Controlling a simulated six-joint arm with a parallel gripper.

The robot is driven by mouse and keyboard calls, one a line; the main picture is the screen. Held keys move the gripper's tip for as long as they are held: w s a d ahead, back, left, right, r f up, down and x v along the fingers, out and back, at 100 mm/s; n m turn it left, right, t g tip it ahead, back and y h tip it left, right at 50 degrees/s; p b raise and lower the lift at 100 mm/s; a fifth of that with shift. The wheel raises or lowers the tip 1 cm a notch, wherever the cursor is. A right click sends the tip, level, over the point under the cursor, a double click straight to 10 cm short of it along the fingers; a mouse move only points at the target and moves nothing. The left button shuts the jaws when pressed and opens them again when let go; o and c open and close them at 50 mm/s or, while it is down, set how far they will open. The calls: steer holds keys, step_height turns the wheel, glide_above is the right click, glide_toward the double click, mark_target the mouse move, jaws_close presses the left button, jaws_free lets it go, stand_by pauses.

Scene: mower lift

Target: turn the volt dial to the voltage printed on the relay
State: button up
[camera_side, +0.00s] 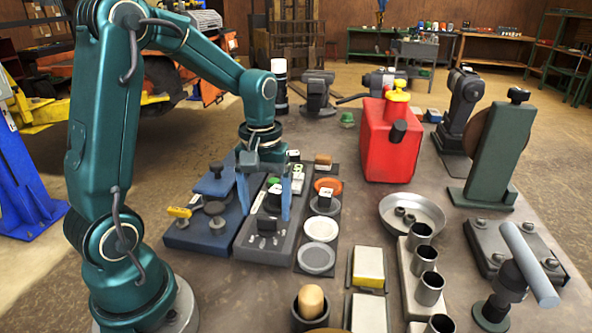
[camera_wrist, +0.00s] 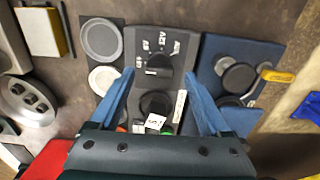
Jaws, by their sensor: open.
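The volt dial (camera_wrist: 158,64) is a black knob on a dark grey panel (camera_wrist: 205,47) in the wrist view. White voltage marks, one reading 12V (camera_wrist: 162,39), curve around its far side. Which mark the dial points at is unclear. A small block with a white label (camera_wrist: 155,121), seemingly the relay, sits on the same panel near my wrist; its print is too small to read surely. My gripper (camera_wrist: 161,75) is open, its blue fingers on either side of the dial with gaps visible. In the side view my gripper (camera_side: 265,198) points down over the panel (camera_side: 258,248).
A blue plate with black knobs and a yellow part (camera_side: 179,212) lies left of the panel. A strip with round pads (camera_side: 317,259) lies right. A red can (camera_side: 390,140), a metal bowl (camera_side: 412,214) and metal cups (camera_side: 425,257) stand further right.

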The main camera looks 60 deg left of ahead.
steer(key=shift+f, duration=0.9)
jaws_close()
steer(key=shift+m, duration=0.3)
steer(key=m, duration=0.4)
steer(key=shift+m, duration=2.1)
